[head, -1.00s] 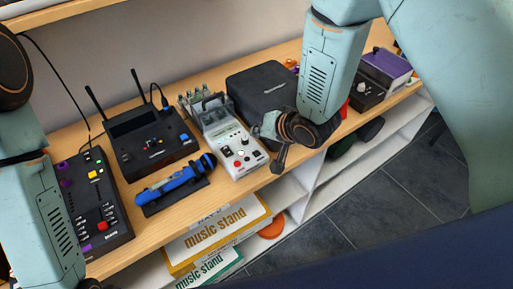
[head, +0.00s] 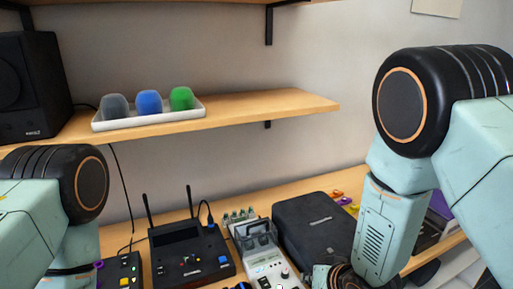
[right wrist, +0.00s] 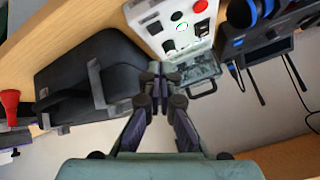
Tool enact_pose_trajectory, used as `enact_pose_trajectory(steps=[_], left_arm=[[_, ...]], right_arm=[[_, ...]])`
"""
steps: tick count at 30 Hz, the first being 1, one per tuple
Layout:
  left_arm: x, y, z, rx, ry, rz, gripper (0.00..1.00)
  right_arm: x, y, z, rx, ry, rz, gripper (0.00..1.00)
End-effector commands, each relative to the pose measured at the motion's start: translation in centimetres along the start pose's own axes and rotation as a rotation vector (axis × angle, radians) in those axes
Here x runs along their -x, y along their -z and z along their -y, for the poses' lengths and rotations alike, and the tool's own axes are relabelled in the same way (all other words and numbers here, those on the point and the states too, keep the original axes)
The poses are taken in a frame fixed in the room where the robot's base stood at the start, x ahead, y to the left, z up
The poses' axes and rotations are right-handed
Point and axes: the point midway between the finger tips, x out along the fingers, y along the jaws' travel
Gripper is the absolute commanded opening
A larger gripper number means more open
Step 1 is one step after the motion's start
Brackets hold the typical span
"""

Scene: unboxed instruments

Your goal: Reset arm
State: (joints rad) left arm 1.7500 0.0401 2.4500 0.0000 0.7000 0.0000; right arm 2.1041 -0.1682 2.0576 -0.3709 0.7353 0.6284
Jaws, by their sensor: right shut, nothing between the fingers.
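My right arm (head: 383,225) comes down from the right in the head view. Its gripper shows only in part at the bottom edge there, beside the white device. In the right wrist view my right gripper (right wrist: 160,72) is shut and empty, its fingertips together. It points toward the gap between a black case (right wrist: 85,80) and the white device (right wrist: 178,25); I cannot tell whether it touches either. My left arm (head: 75,215) hangs at the left of the head view, with its gripper out of the picture.
The bench holds a black receiver with antennas (head: 188,250), a white device (head: 268,265), a black case (head: 312,230) and a control box (head: 120,270). Above, a wooden shelf (head: 270,108) carries a speaker (head: 30,85) and a white tray (head: 150,116) with three foam covers. The wall above the case is clear.

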Motion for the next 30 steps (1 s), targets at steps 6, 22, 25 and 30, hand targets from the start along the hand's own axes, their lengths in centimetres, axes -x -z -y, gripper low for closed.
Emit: enact_pose_trajectory(steps=[6,22,25,30], left_arm=[[-4.0,0.0,0.0,0.000,0.000,0.000,0.40],[-14.1,0.0,0.1,0.000,0.000,0.000,0.40],[-15.9,0.0,0.1,0.000,0.000,0.000,0.40],[-19.0,0.0,0.1,0.000,0.000,0.000,0.40]], right_arm=[[-0.8,-9.3,-5.5,0.104,-0.118,0.126,0.00],[-0.7,-30.9,-14.7,0.138,-0.278,0.472,0.00],[-0.6,-34.4,-15.8,0.114,-0.298,0.528,0.00],[-0.5,-39.7,-17.3,0.062,-0.326,0.610,0.00]])
